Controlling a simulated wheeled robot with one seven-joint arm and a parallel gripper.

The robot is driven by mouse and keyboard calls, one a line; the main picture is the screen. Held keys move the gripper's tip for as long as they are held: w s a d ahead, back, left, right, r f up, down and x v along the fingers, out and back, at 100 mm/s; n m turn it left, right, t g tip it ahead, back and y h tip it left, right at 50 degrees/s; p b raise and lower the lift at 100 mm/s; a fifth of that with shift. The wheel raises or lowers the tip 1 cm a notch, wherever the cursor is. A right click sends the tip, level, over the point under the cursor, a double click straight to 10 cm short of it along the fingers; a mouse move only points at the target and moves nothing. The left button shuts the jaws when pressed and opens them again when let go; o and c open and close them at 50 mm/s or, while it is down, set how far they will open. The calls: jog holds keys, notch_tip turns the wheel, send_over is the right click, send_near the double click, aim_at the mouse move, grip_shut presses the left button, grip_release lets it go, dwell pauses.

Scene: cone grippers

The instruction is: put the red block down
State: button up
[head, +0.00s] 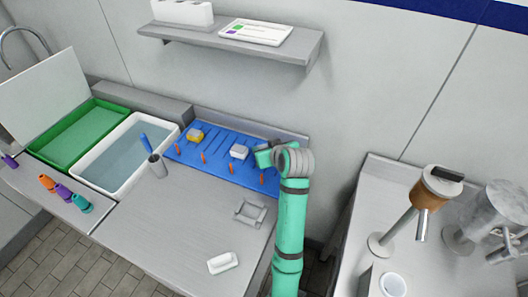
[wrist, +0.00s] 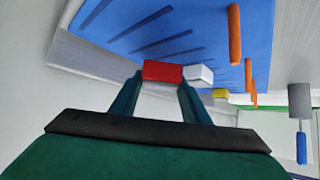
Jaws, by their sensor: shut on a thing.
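The red block (wrist: 163,70) sits between the fingertips of my gripper (wrist: 160,79) in the wrist view. My gripper is shut on it. In the head view my teal arm reaches to the right end of the blue board (head: 219,165), and the red block is hidden there. The blue board also fills the top of the wrist view (wrist: 190,25). I cannot tell whether the red block touches the board. A white block (head: 239,152) and a yellow block (head: 196,135) lie on the board, left of my gripper.
Several orange pegs (head: 204,158) stand along the board's front. A grey cup (head: 157,166) with a blue-handled tool stands left, beside a water basin (head: 117,157) and green tray (head: 82,137). A grey holder (head: 249,212) and white item (head: 223,262) lie in front. A shelf (head: 290,52) hangs above.

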jog(key=shift+a+f, duration=0.3)
jog(key=shift+f, duration=0.3)
jog(key=shift+a+f, duration=0.25)
jog(key=shift+f, duration=0.35)
jog(key=shift+s+d+f, duration=0.1)
jog(key=shift+d, duration=0.25)
jog(key=o, duration=1.2)
jog(key=shift+a, duration=0.1)
jog(key=shift+s+r, duration=0.1)
jog(key=shift+r, duration=0.1)
jog(key=v, duration=1.1)
jog(key=shift+s+d+r, duration=0.2)
jog(key=shift+d+r, duration=0.05)
